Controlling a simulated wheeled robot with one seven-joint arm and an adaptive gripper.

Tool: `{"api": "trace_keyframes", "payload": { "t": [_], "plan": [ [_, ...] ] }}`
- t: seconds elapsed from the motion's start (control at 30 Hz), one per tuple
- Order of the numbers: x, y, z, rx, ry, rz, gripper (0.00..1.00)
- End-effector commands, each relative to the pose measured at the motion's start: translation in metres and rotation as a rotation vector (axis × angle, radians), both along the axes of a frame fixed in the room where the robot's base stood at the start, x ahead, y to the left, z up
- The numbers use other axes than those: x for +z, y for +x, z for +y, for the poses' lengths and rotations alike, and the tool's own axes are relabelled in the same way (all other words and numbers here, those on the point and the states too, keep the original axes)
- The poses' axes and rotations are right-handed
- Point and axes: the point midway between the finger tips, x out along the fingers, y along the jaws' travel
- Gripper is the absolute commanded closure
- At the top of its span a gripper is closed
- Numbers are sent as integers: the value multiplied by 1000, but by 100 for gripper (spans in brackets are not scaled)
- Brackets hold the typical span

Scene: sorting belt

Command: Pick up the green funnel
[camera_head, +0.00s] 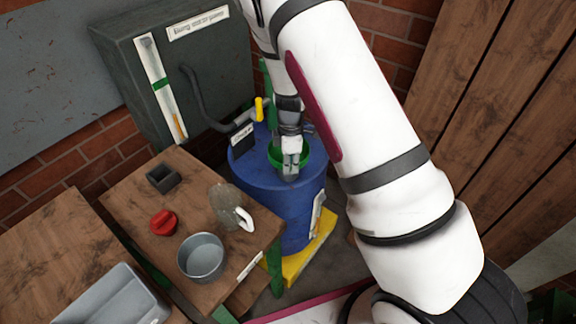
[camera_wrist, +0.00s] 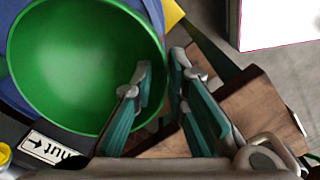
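The green funnel (camera_head: 274,157) sits on top of the blue drum (camera_head: 265,195), partly hidden by my gripper (camera_head: 290,168) in the head view. In the wrist view the funnel (camera_wrist: 75,55) is a wide green bowl at upper left. My gripper (camera_wrist: 162,65) is pointed down at the funnel's rim there. One finger overlaps the inside of the bowl and the other is just outside, with the rim between them. A gap shows between the fingertips, so the gripper looks open. Whether either finger touches the rim cannot be told.
A wooden table (camera_head: 125,195) left of the drum holds a metal pot (camera_head: 201,258), a clear jug (camera_head: 228,205), a red knob-like piece (camera_head: 163,222) and a dark square box (camera_head: 163,178). A pipe with a yellow handle (camera_head: 259,108) stands close behind the funnel.

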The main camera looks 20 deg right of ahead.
Motion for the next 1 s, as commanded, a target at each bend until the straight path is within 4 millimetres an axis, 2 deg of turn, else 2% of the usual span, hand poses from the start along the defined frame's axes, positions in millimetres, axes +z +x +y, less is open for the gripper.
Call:
{"api": "trace_keyframes", "payload": {
  "t": [0.4,0.53,1.0],
  "plan": [
    [0,-1,0,0,1,3,100],
    [7,0,0,1,1,2,100],
    [88,1,0,1,2,-2,100]
  ]
}}
